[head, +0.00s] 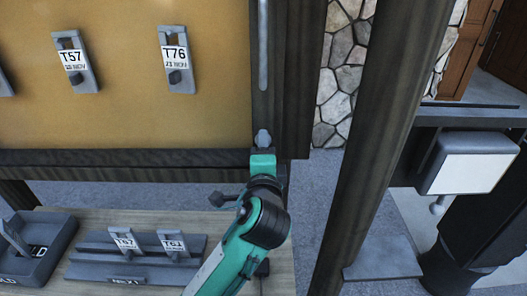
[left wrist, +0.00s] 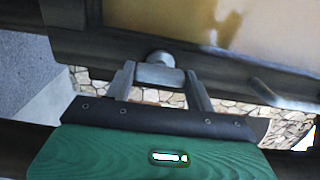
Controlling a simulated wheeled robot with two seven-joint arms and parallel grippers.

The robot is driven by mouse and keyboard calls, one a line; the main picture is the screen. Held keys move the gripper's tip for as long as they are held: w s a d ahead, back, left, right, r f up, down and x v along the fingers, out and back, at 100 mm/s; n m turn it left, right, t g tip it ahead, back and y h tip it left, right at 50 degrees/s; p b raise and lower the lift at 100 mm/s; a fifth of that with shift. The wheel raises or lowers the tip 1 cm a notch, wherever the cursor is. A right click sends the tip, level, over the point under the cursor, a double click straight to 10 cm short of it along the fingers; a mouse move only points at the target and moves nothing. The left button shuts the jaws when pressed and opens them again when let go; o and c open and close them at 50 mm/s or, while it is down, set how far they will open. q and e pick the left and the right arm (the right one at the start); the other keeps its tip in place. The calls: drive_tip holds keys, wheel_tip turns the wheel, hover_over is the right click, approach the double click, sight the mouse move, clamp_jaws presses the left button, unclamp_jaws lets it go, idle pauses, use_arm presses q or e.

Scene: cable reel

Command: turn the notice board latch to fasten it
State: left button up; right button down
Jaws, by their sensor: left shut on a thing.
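The notice board (head: 140,118) has a tan panel in a dark wooden frame (head: 284,80). The grey latch (head: 263,137) is on the frame near its lower right corner. Its rounded end shows above my left gripper (head: 263,152), which hides the rest. In the left wrist view, the latch (left wrist: 160,58) shows as a round knob with a grey block below it. The two fingers of my left gripper (left wrist: 160,76) are on either side of that block, shut on it. I cannot tell the latch's exact angle. My right gripper is not in view.
Tags T57 (head: 75,62) and T76 (head: 176,60) hang on the panel. A grey bar (head: 263,45) runs up the frame above the latch. Below, a table (head: 60,214) holds a tagged rack (head: 95,262) and a tray (head: 45,262). A dark post (head: 372,140) stands right.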

use_arm(q)
drive_tip(key=o, duration=1)
drive_tip(key=s+b, duration=0.4)
drive_tip(key=s, duration=0.9)
drive_tip(key=shift+s, duration=0.4)
